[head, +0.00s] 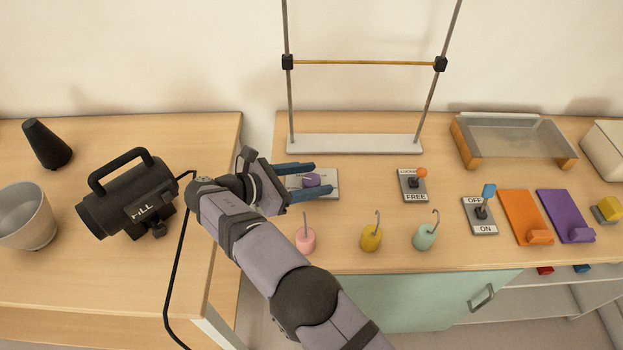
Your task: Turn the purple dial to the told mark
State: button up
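The purple dial (312,180) sits on a grey plate (331,176) near the left end of the right-hand table. Small lettering shows at the plate's upper edge, but I cannot read it or the marks. My gripper (316,181) is open, with its two blue fingers pointing right. One finger is on the far side of the dial and one on the near side. I cannot tell whether either finger touches the dial. Part of the plate is hidden behind the fingers.
Pink (305,239), yellow (371,238) and mint (424,236) hooked weights stand in front. A stand with a crossbar (364,62) rises behind. Lever plates (413,187) and (480,214) lie to the right.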

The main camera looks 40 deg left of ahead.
aim_at(306, 181)
jog(key=shift+s+f, duration=0.1)
jog(key=shift+s, duration=0.1)
jog(key=b+v, duration=0.1)
jog(key=v, duration=0.3)
jog(key=shift+s+a, duration=0.1)
jog(key=shift+s, duration=0.2)
jog(key=shift+s+r+p, duration=0.25)
jog(key=shift+r+p, duration=0.1)
jog(key=shift+p+v, duration=0.35)
jog(key=shift+v, duration=0.5)
jog(key=shift+w, duration=0.1)
